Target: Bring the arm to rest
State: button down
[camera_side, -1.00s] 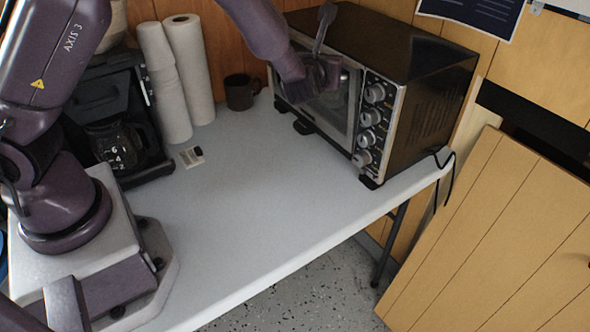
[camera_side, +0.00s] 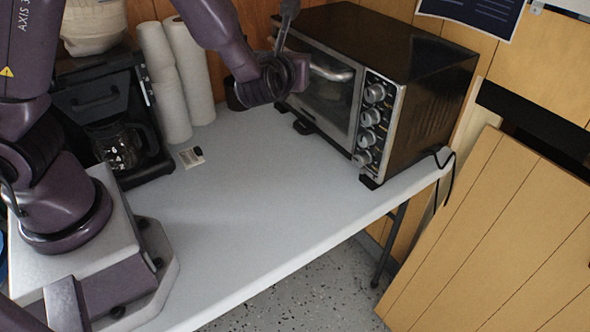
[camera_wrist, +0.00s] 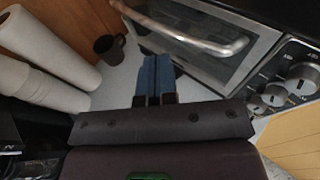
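My gripper (camera_wrist: 156,78) shows in the wrist view as two blue fingers side by side, shut with nothing seen between them. In the side view my wrist is raised above the table, in front of the oven's left end, and the fingers cannot be made out. The black toaster oven (camera_side: 430,75) stands at the back right of the table (camera_side: 250,210). Its door looks closed, and its bar handle (camera_wrist: 200,38) lies ahead and to the right of my fingers in the wrist view, apart from them.
Paper towel rolls (camera_side: 191,70) stand at the back left, beside a black coffee maker (camera_side: 108,120). A dark mug (camera_wrist: 108,48) is at the back, mostly hidden in the side view. A small card (camera_side: 191,157) lies on the table. The table's front middle is clear.

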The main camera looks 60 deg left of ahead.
jog(key=s+a+n+g+h, duration=0.1)
jog(key=s+n+g+h, duration=0.1)
jog(key=s+n+g, duration=1)
jog(key=s+d+r+n+t+h, duration=0.5)
jog(key=s+r+n+h, duration=0.3)
jog(key=n, duration=0.7)
jog(key=shift+s+d+r+t, duration=0.25)
jog(key=shift+s+r+t, duration=0.45)
jog(key=shift+s+r, duration=0.3)
jog(key=c, duration=1.8)
grip_release()
